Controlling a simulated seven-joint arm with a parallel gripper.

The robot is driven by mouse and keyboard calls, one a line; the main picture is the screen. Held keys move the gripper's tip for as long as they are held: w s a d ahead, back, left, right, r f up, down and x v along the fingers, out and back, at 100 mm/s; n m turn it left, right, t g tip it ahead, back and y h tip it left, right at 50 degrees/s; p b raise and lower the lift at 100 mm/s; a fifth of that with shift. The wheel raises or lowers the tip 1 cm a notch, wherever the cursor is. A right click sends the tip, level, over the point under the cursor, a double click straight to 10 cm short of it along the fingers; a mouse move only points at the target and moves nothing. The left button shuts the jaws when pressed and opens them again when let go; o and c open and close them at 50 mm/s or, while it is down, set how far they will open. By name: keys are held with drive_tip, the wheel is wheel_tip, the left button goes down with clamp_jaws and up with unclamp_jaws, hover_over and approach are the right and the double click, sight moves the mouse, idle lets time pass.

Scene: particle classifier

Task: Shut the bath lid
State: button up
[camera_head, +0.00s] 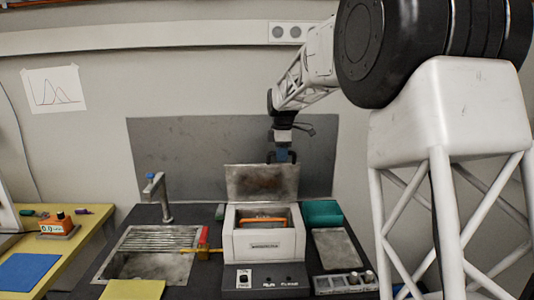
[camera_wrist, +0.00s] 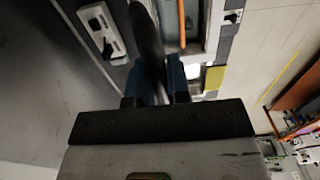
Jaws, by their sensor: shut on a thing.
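The bath (camera_head: 264,246) is a white box at the middle of the bench, with its top open. Its lid (camera_head: 262,183) stands upright at the back, a metal plate with brown stains. My gripper (camera_head: 282,157) is at the lid's top edge, right of the middle, pointing down. In the wrist view, my gripper's (camera_wrist: 157,68) blue fingers sit on either side of the dark lid (camera_wrist: 149,35), seen edge-on, and are shut on it. An orange object (camera_head: 262,220) shows inside the bath. The fingertips are partly hidden behind the lid in the head view.
A sink (camera_head: 150,267) with a tap (camera_head: 160,195) is on the left. A teal box (camera_head: 322,213) and a metal plate (camera_head: 336,249) lie right of the bath. A grey panel (camera_head: 185,150) stands behind.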

drive_tip(key=shift+s, duration=0.15)
drive_tip(key=shift+s+f, duration=0.25)
drive_tip(key=shift+s, duration=0.5)
drive_tip(key=shift+s+f, duration=0.25)
drive_tip(key=shift+s, duration=0.45)
drive_tip(key=shift+s, duration=0.15)
drive_tip(key=shift+s+f, duration=0.4)
drive_tip(key=shift+s, duration=0.3)
drive_tip(key=shift+s+f, duration=0.4)
drive_tip(key=shift+s, duration=0.3)
drive_tip(key=shift+s+f, duration=0.1)
drive_tip(key=shift+s, duration=0.05)
drive_tip(key=shift+s+f, duration=0.45)
drive_tip(key=shift+s, duration=0.2)
drive_tip(key=shift+s+f, duration=0.45)
drive_tip(key=shift+s, duration=0.15)
